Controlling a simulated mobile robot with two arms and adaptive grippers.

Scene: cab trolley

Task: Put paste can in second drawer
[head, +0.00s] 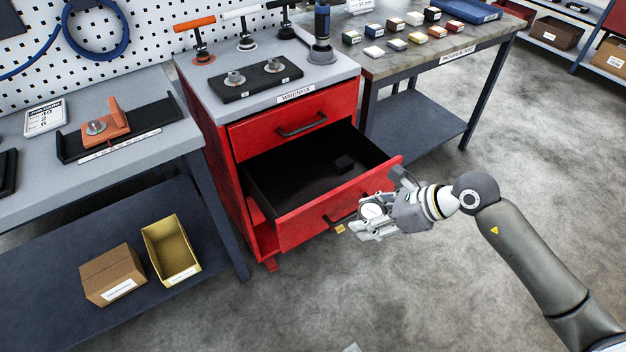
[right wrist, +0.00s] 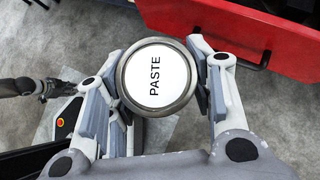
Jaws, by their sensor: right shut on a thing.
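My right gripper (head: 362,224) is shut on the paste can (head: 372,211), a round can with a white lid. The right wrist view shows the can (right wrist: 157,77) between the two fingers, its lid marked PASTE facing the camera. My left gripper is not seen in the head view.
The top drawer (head: 290,122) is shut. Tools and a black tray (head: 257,80) stand on the cabinet top. Benches flank the cabinet, the left one with a cardboard box (head: 113,273) and a yellow bin (head: 170,249) on its lower shelf. The floor at the right is clear.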

